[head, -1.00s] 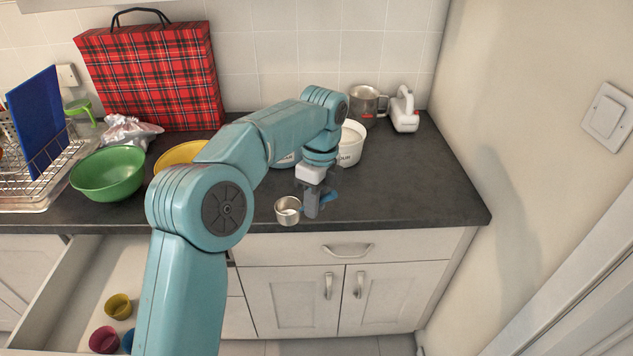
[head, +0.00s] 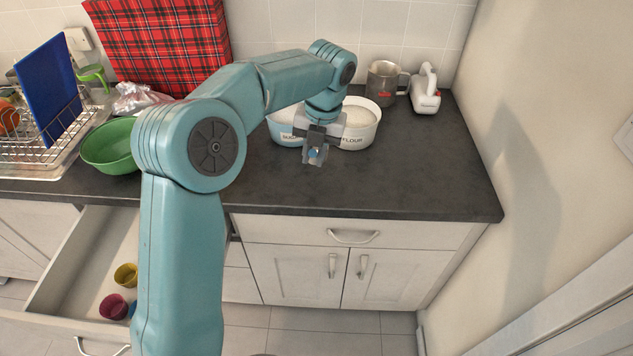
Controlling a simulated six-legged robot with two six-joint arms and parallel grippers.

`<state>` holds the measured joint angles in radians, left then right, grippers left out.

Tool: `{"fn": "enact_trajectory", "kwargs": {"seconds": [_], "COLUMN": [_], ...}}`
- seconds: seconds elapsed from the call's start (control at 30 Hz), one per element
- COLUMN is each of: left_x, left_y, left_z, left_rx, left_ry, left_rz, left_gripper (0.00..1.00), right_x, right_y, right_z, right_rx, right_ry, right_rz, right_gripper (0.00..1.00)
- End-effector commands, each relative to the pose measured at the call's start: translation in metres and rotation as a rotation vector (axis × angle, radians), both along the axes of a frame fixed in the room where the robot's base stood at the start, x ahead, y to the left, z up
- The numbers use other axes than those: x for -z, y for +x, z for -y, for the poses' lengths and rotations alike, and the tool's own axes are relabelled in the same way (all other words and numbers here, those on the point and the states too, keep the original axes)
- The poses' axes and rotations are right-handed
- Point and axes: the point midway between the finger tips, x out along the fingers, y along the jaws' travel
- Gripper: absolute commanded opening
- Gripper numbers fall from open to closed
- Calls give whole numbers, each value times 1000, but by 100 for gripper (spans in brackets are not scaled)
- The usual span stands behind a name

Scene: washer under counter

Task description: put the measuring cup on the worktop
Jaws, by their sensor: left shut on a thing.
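My left gripper (head: 314,158) is shut on the measuring cup, in front of the tubs at the back of the dark worktop (head: 400,180). Only the blue handle end of the measuring cup (head: 313,153) shows between the fingers; its metal bowl is hidden behind the gripper. I cannot tell whether the cup touches the worktop. My right gripper is not in view.
Sugar (head: 284,131) and flour (head: 362,128) tubs stand just behind the gripper. A metal jug (head: 382,84) and a white appliance (head: 425,95) stand at the back right. The worktop's front right is clear. An open drawer (head: 70,262) holds small coloured cups.

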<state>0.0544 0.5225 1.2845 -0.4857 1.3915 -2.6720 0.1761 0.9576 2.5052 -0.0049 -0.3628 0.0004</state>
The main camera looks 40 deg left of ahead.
Motion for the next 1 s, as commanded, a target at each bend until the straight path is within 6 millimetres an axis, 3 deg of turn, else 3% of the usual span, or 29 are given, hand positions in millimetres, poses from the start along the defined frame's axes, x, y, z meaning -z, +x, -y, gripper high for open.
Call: {"fn": "enact_trajectory", "kwargs": {"seconds": [0.1, 0.53, 1.0], "left_x": [30, 87, 97], "left_y": [0, 4, 5], "left_z": [0, 1, 1], "left_rx": [-1, 0, -1], "left_ry": [1, 1, 0], "left_rz": [-6, -4, -2], "left_gripper": [0, 0, 0], "right_x": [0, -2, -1], "right_y": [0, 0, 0], "right_z": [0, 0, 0], "right_rx": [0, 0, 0], "right_ry": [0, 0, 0], "right_rz": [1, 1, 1], "right_gripper": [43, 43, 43]}}
